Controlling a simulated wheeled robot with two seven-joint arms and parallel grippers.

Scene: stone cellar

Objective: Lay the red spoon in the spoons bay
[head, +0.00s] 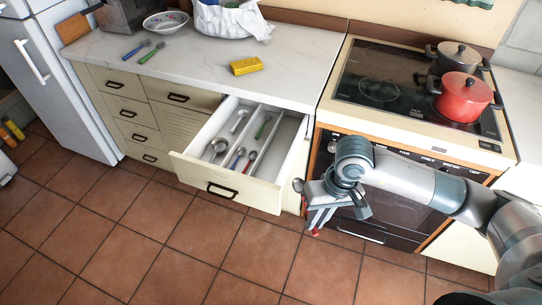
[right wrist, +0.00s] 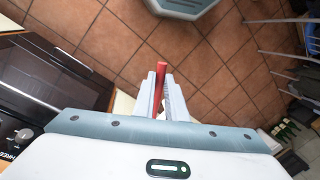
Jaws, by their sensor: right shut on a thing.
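My right gripper (head: 318,222) is shut on the red spoon (head: 316,232); only a small red end shows below the fingers in the head view. In the right wrist view the spoon's red handle (right wrist: 161,75) stands up between the fingertips (right wrist: 162,92); its bowl is hidden. The gripper is to the right of the open drawer (head: 226,191), in front of the oven, above the floor. I cannot tell for sure which bay is for spoons. My left gripper is out of view.
A blue utensil (head: 135,51) and a green one (head: 152,53) lie on the counter (head: 205,80) with a yellow sponge (head: 246,66) and a bowl (head: 165,22). A red pot (head: 463,97) stands on the hob. The tiled floor before the drawer is clear.

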